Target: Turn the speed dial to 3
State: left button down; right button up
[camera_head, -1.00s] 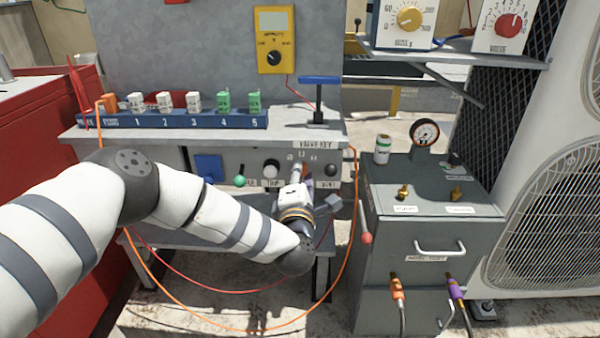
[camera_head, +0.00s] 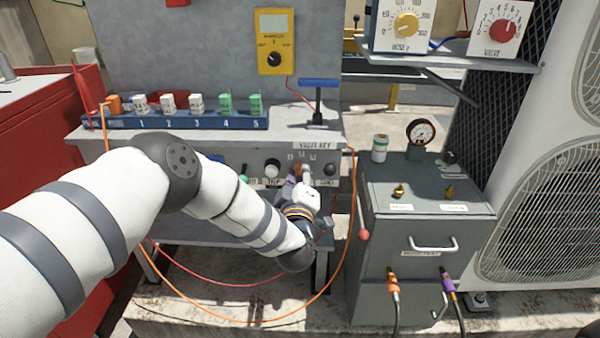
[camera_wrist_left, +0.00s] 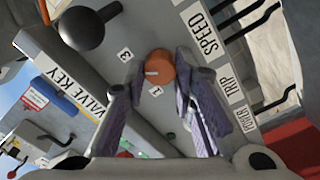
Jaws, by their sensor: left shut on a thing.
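The speed dial (camera_wrist_left: 160,66) is an orange round knob on the bench's grey front panel, with a white pointer mark. In the left wrist view its mark points left, between the printed 1 below it and the printed 3 at its upper left. No 2 can be read there. My left gripper (camera_wrist_left: 158,78) has its fingers on both sides of the dial and is shut on it. In the head view my left gripper (camera_head: 304,178) is at the panel under the VALVE KEY label, largely covering the dial. My right gripper is not in view.
A black knob (camera_wrist_left: 88,25) sits beside the dial, and a white knob (camera_head: 271,168) is to its left. A blue T-handled key (camera_head: 318,98) stands on the bench above. A grey cabinet (camera_head: 425,250) stands close on the right. An orange cable loops below my arm.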

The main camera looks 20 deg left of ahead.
pick_arm(q)
jog(key=shift+m, duration=1)
jog(key=c, duration=1.3)
grip_release()
jog(key=shift+c, duration=0.2)
jog(key=v, duration=1.2)
